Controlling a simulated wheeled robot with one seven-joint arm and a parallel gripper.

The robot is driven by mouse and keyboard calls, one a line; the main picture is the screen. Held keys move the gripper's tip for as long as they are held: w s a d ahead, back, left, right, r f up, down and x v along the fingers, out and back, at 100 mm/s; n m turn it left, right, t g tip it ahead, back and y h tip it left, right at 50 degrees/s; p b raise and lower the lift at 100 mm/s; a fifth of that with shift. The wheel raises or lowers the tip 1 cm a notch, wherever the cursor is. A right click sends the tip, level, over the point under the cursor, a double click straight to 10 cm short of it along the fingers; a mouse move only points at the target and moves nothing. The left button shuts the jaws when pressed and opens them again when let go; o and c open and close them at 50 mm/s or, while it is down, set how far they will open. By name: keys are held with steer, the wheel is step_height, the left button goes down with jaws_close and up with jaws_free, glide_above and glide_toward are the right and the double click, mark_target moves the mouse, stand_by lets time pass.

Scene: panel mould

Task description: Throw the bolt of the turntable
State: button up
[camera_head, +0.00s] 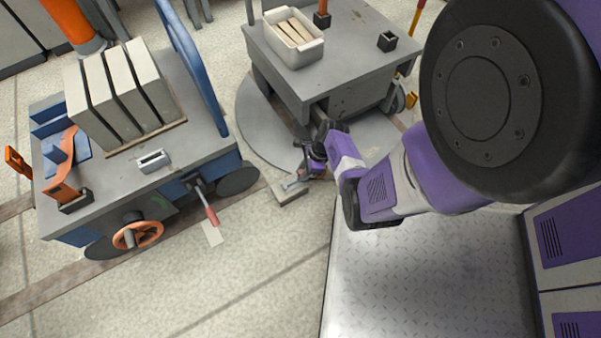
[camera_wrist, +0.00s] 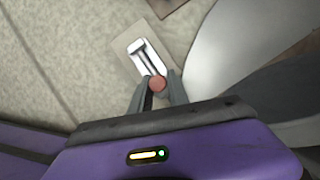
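The turntable (camera_head: 256,125) is a round grey plate in the floor under the rear trolley. Its bolt (camera_head: 291,185) sits on a small plate at the rim, just in front of it. In the wrist view the bolt (camera_wrist: 146,55) is a bright metal bar in a pale bracket, with a round reddish knob (camera_wrist: 157,83) at its near end. My gripper (camera_head: 305,167) is down at the bolt. In the wrist view its fingers (camera_wrist: 158,86) stand one on each side of the knob, with a narrow gap showing. Contact with the knob is not clear.
A trolley (camera_head: 98,190) with upright grey panels, an orange handwheel and a red-handled lever stands at the left. The rear trolley (camera_head: 335,60) carries a pale bin (camera_head: 293,38). Rails (camera_head: 35,288) cross the floor. Open floor (camera_head: 240,285) lies in front.

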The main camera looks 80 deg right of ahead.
steer(key=o, duration=0.3)
steer(key=shift+r, duration=0.1)
steer(key=p+v, duration=0.5)
steer(key=v, duration=0.2)
steer(key=shift+s+r, duration=0.2)
steer(key=shift+r, duration=0.05)
steer(key=shift+d, duration=0.1)
stand_by(0.5)
